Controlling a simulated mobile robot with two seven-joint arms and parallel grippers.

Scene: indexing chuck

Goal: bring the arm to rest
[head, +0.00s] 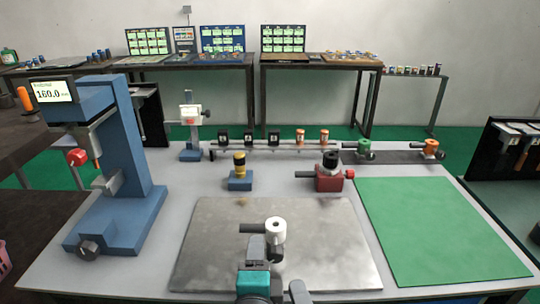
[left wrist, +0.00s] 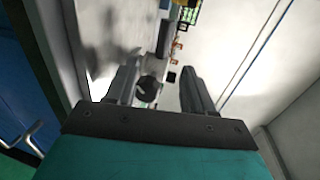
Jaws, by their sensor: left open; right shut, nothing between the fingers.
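My left gripper (head: 262,248), with a teal body, reaches in at the bottom middle of the head view over the steel plate. Its grey fingers are turned so that they overlap there; the left wrist view shows them (left wrist: 156,88) apart. A white round part (head: 276,231) with a hole in its top is just beyond the fingertips; whether they touch it I cannot tell. A dark round thing (left wrist: 148,88) shows between the fingers in the wrist view.
The steel plate (head: 210,260) lies mid-bench, a green mat (head: 430,230) to its right. A blue measuring stand (head: 130,150) reading 160.0 stands left. Behind are a blue holder (head: 240,182), a red fixture (head: 330,180) with a black knob, and a rail of small parts.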

